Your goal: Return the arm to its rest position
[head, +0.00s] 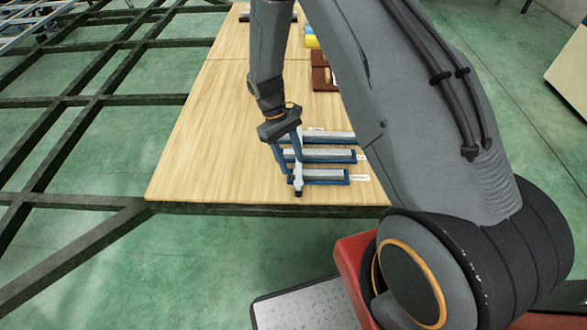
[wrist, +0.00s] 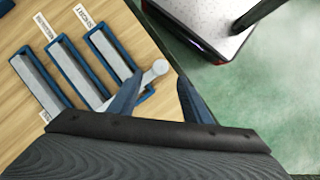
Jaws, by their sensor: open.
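My arm reaches over the wooden table from the right in the head view. My gripper (head: 291,178) points down at the left ends of the blue-rimmed trays. In the wrist view my gripper (wrist: 158,88) has its two blue fingers spread apart. A pale grey round-ended piece (wrist: 158,68) shows between the fingers, close to the left one and by the end of the nearest tray. I cannot tell what it is or whether a finger touches it. The nearest blue tray (head: 320,178) has a grey floor.
More blue trays (head: 325,138) with white labels lie behind the nearest one. A brown-red box (head: 321,75) and a yellow item (head: 311,41) stand farther back. A dark metal frame (head: 95,100) runs along the left. The table's left part (head: 200,160) is bare.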

